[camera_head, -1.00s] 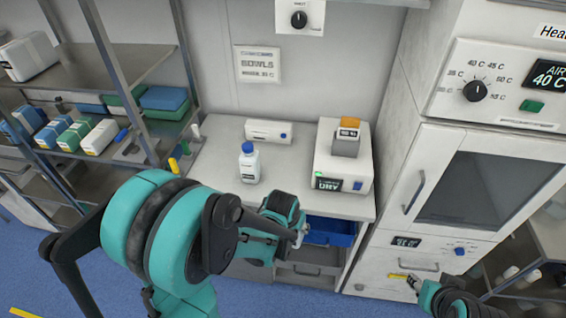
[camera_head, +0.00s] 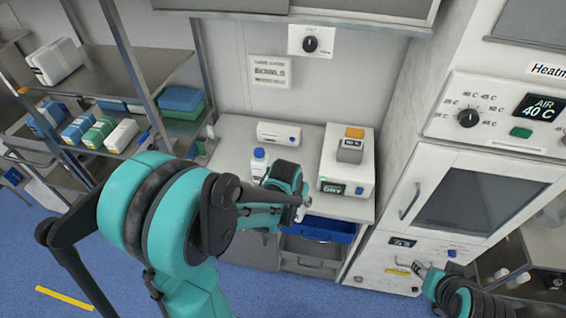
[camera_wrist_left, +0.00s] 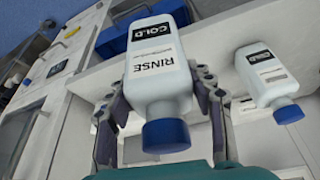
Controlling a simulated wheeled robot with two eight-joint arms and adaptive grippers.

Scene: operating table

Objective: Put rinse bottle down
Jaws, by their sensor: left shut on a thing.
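The rinse bottle (camera_wrist_left: 158,75) is white with a blue cap and labels reading RINSE and COLD. In the left wrist view it sits between the two fingers of my left gripper (camera_wrist_left: 165,112), which is shut on it, cap end toward the camera. In the head view my left gripper (camera_head: 303,200) is at the counter's front edge, and my own wrist hides most of the bottle. A second white bottle with a blue cap (camera_head: 258,163) stands on the counter (camera_head: 232,140); it also shows in the left wrist view (camera_wrist_left: 266,75). My right gripper (camera_head: 419,269) is low by the cabinet, too small to read.
A white dryer box (camera_head: 362,165) stands at the counter's right, and a small white box (camera_head: 279,134) at its back. A blue drawer (camera_head: 330,230) is open below the front edge. A heating cabinet (camera_head: 490,190) stands right, shelving (camera_head: 110,75) left.

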